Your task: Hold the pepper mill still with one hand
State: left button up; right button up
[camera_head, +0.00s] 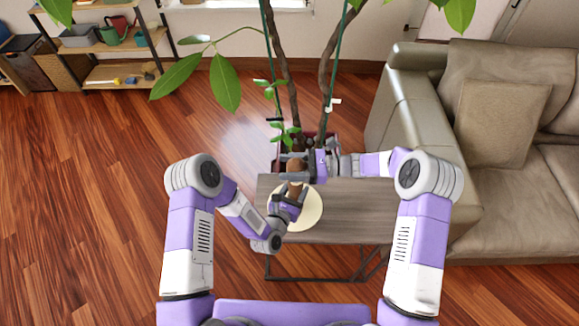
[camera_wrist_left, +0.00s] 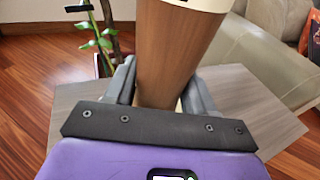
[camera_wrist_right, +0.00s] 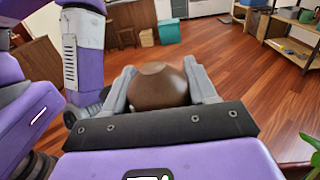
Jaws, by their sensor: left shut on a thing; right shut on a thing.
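The pepper mill has a brown wooden body (camera_wrist_left: 175,50) with a pale band at its upper end in the left wrist view. My left gripper (camera_head: 292,193) is shut around this body, low over a round cream board (camera_head: 311,213) on the small table. The mill's rounded brown head (camera_wrist_right: 160,87) sits between the fingers of my right gripper (camera_head: 301,162), which is shut on it from the right. The mill's foot is hidden by my left gripper, so I cannot tell whether it touches the board. The join between head and body is hard to see.
The grey-brown wooden table (camera_head: 350,205) is bare to the right of the board. A potted plant (camera_head: 326,100) stands close behind it, its leaves hanging into view. A beige sofa (camera_head: 425,105) is at the right. A shelf (camera_head: 118,45) stands far left, with open floor before it.

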jog(key=m+t, duration=0.1)
jog(key=t, duration=0.1)
jog(key=m+t, duration=0.2)
jog(key=t, duration=0.1)
jog(key=shift+w+m+t+h, duration=0.25)
jog(key=shift+m+t+h, duration=0.05)
jog(key=o, duration=1)
jog(key=shift+o, duration=0.2)
jog(key=shift+d, duration=0.15)
jog(key=v, duration=1.2)
jog(key=shift+f, duration=0.1)
